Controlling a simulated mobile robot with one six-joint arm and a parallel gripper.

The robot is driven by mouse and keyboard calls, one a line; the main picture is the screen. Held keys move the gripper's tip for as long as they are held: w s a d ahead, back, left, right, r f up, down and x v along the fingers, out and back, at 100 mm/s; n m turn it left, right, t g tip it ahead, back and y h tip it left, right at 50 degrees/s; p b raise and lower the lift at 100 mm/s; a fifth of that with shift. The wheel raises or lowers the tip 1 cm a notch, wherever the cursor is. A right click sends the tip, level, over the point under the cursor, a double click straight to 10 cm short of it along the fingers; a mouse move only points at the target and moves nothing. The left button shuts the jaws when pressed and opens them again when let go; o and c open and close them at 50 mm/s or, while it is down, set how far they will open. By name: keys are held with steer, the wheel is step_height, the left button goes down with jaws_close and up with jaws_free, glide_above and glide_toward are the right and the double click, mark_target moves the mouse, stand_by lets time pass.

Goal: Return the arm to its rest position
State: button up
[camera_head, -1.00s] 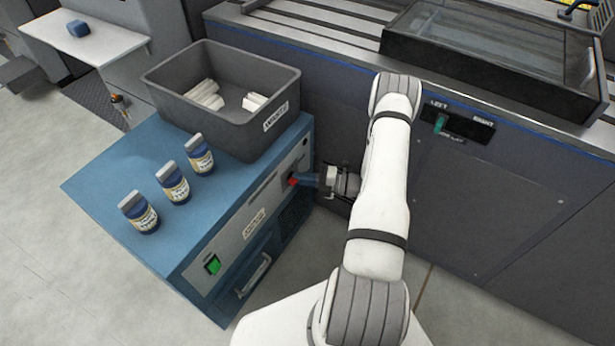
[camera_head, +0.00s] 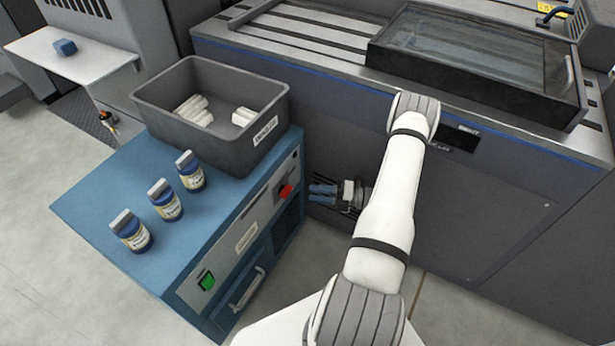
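My white arm reaches out from the bottom centre and bends at a grey joint in front of the large dark machine. My gripper (camera_head: 318,193) points left at the end of the arm, between the machine's front and the blue cabinet (camera_head: 110,185). Two dark blue-grey fingers show, one above the other, with nothing seen between them. They are small in the picture, and I cannot tell how wide the gap is. The red switch (camera_head: 286,191) on the cabinet's front panel is in full view just left of the fingertips, apart from them.
A grey bin (camera_head: 178,137) with white rolls stands on the cabinet, beside three blue-and-white bottles (camera_head: 167,201). A green button (camera_head: 207,281) is low on the panel. The dark machine (camera_head: 490,215) carries a glass-topped tray (camera_head: 480,55). Floor is clear at left.

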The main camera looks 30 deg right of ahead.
steer(key=s+a+r+n+g+h+p, duration=0.1)
steer(key=a+r+n+g+p, duration=0.25)
steer(key=r+n, duration=0.5)
steer(key=s+a+r+n+g+h+p, duration=0.2)
steer(key=a+r+n+g+p, duration=0.25)
steer(key=r, duration=0.75)
steer(key=s+a+r+n+g+h+p, duration=0.15)
steer(key=a+r+n+g, duration=0.3)
steer(key=r+n, duration=0.45)
steer(key=s+a+r+n+t+h+p, duration=0.1)
steer(key=s+r+n+h+p, duration=0.2)
steer(key=r+n, duration=0.4)
steer(key=s+a+r+n+t+h+p, duration=0.1)
steer(key=s+r+n+t+h+p, duration=0.1)
steer(key=s+r+n+h+p, duration=0.2)
steer(key=s+a+r+n+t+h+p, duration=0.2)
steer(key=r+n, duration=0.8)
steer(key=r, duration=0.5)
steer(key=s+h+p, duration=0.1)
steer(key=s+p, duration=0.1)
steer(key=s, duration=0.1)
steer(key=shift+s+r+p, duration=0.25)
steer(key=shift+s+p, duration=0.05)
steer(key=shift+s, duration=0.1)
steer(key=shift+h, duration=0.25)
